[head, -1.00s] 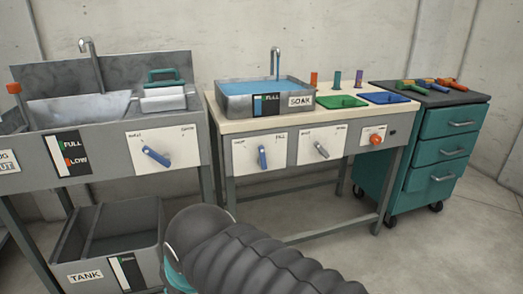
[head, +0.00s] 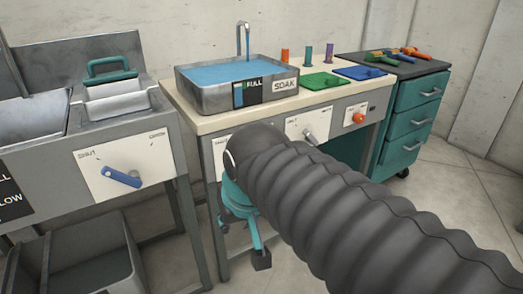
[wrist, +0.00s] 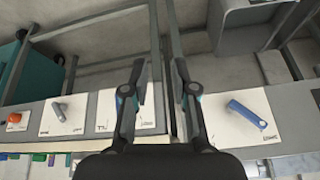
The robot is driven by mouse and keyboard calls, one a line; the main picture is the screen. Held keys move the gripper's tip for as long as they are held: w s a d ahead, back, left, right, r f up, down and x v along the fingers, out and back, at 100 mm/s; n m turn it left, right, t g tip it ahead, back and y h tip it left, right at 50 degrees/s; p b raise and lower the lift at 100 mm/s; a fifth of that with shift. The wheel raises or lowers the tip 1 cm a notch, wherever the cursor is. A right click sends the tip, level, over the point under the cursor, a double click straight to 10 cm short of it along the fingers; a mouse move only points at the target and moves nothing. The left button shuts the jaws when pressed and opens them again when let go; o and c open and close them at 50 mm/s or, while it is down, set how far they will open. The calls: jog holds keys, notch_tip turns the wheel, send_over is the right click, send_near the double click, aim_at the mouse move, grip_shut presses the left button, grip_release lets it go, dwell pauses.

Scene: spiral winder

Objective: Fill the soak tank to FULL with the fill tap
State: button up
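The metal soak tank (head: 200,100) stands on the bench, with blue water near its rim. A thin blue stream runs from the spout (head: 241,28) into it. The gauge (head: 250,92) on its front shows blue beside the green FULL mark; the exact level is too small to read. In the head view my arm hides the fill tap lever and most of its panel (head: 217,148). In the wrist view a finger covers much of the fill panel (wrist: 146,108), with a little blue beside it. My gripper (wrist: 161,68) is open and empty in front of the bench.
At left, a sink unit has a blue lever (head: 122,177) and a lower tank (head: 75,270). Right of the fill panel are a grey lever (head: 310,136) and an orange knob (head: 358,118). A teal drawer cabinet (head: 408,125) stands right.

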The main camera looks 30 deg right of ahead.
jog(key=w+d+r+m+g+b, duration=0.1)
jog(key=w+d+r+m, duration=0.25)
jog(key=w, duration=0.25)
jog(key=w+d+r+m+g+b, duration=0.1)
jog(key=w+d+r+m, duration=0.3)
jog(key=w, duration=0.3)
jog(key=w+d+m+g, duration=0.1)
jog(key=w+d+m, duration=0.1)
jog(key=w+d, duration=0.1)
jog(key=w+d+m+g, duration=0.1)
jog(key=w+d+m, duration=0.2)
jog(key=w, duration=0.2)
jog(key=w+d+r+m+g+b, duration=0.1)
jog(key=w+d+m, duration=0.1)
jog(key=w+m, duration=0.1)
jog(key=shift+w+d+m, duration=0.25)
jog(key=shift+w+d, duration=0.15)
jog(key=shift+w, duration=0.2)
notch_tip(320, 180, down, 13)
jog(key=b, duration=0.3)
jog(key=shift+f, duration=0.2)
grip_shut()
